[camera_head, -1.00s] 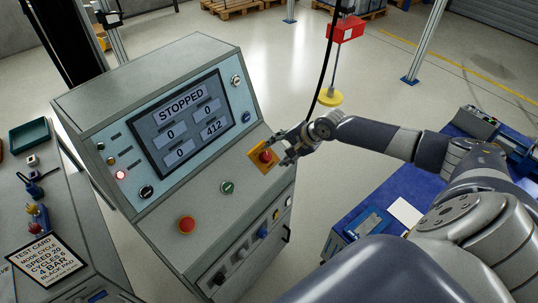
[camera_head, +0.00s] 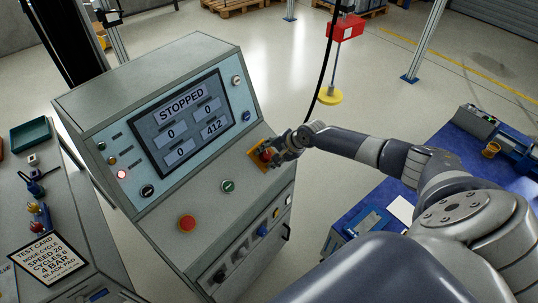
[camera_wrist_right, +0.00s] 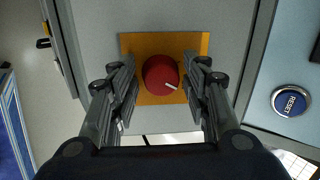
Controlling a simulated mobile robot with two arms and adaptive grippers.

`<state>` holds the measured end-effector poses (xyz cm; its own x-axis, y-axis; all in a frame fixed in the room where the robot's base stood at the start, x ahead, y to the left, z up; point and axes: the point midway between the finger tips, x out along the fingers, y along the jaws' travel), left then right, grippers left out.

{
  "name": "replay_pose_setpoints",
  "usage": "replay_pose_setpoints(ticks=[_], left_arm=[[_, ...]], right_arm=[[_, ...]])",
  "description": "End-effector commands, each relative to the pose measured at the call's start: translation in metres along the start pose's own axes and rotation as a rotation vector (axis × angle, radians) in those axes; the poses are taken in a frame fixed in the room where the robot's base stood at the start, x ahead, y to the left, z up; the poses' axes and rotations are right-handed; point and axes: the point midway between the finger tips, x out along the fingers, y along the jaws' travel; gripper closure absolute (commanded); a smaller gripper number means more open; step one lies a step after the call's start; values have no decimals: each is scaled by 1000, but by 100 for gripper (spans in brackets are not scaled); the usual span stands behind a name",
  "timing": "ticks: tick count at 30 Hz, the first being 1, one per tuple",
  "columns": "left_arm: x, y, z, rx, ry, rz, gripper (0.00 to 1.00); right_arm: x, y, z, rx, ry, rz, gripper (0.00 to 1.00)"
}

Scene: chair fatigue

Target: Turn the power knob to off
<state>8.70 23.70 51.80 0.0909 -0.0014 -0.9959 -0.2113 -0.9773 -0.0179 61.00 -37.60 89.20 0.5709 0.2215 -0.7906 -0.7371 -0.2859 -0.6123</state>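The power knob (camera_head: 265,154) is red and sits on a yellow plate (camera_head: 256,161) on the sloping front of the grey console. My left gripper is not in view.
The console screen (camera_head: 186,120) reads STOPPED. A green button (camera_head: 228,186) and a red button (camera_head: 187,224) are left of the knob. A blue RESET button (camera_wrist_right: 291,101) lies at the right in the wrist view. A blue table (camera_head: 370,205) stands right of the console.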

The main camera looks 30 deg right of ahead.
Motion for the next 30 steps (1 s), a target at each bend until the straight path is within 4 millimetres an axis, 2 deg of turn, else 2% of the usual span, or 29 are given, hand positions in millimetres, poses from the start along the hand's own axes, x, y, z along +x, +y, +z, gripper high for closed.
replay_pose_setpoints(ticks=[1, 3, 17, 30], left_arm=[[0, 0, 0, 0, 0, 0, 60], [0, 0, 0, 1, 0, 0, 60], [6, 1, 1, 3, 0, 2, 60], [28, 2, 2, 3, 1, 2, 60]], right_arm=[[0, 0, 0, 0, 0, 0, 76], [0, 0, 0, 0, 0, 0, 91], [1, 2, 0, -71, -7, 4, 91], [2, 3, -1, -428, -38, 21, 91]])
